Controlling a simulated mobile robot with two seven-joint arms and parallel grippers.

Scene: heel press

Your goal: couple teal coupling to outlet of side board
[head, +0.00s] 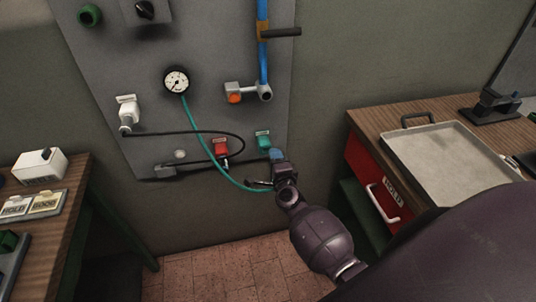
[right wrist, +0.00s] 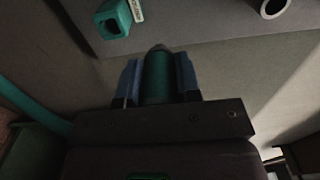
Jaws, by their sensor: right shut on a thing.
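My right gripper (head: 277,156) is in front of the lower right part of the grey side board (head: 210,60). In the right wrist view its blue fingers (right wrist: 158,80) are shut on the teal coupling (right wrist: 158,77), a short cylinder with a dark end. A teal hose (head: 219,161) hangs from the round gauge (head: 177,81) down to my right gripper. The teal outlet (head: 264,140) is on the board just above the gripper; in the right wrist view the teal outlet (right wrist: 113,18) is at the upper left, apart from the coupling. My left gripper is not in view.
A red outlet (head: 221,147) with a black cable is left of the teal one. A white fitting (head: 128,110) and a blue pipe (head: 263,50) are on the board. A bench with a grey tray (head: 450,160) stands right; another bench (head: 75,185) stands left.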

